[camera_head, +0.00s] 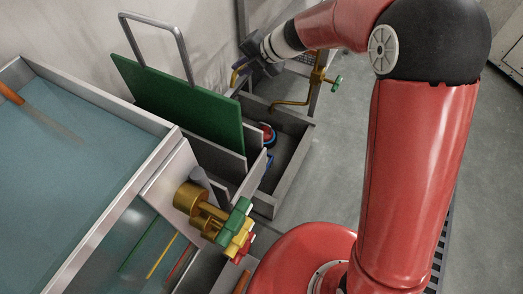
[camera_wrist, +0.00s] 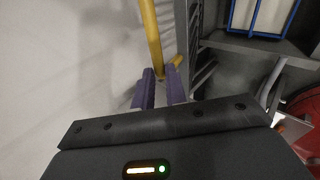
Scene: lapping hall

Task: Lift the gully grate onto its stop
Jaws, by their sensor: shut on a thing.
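My gripper (camera_head: 245,68) is at the back beside the wall, past the green panel. It is shut on a yellow bar (camera_head: 236,78), which rises between the two purple fingers in the wrist view (camera_wrist: 151,35). Grey slats (camera_wrist: 205,72), possibly the gully grate, show right of the fingers in the wrist view. A dark slotted strip (camera_head: 445,235) lies in the floor beside my arm in the head view, partly hidden by it. I cannot tell which is the grate, or whether the bar joins it. No stop can be made out.
A green panel (camera_head: 180,100) with a grey loop handle stands in a grey open-topped box (camera_head: 290,180). A brass pipe (camera_head: 318,75) with a green tap is just right of my gripper. Brass valves (camera_head: 205,205) and a blue-topped bench (camera_head: 70,130) are at left.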

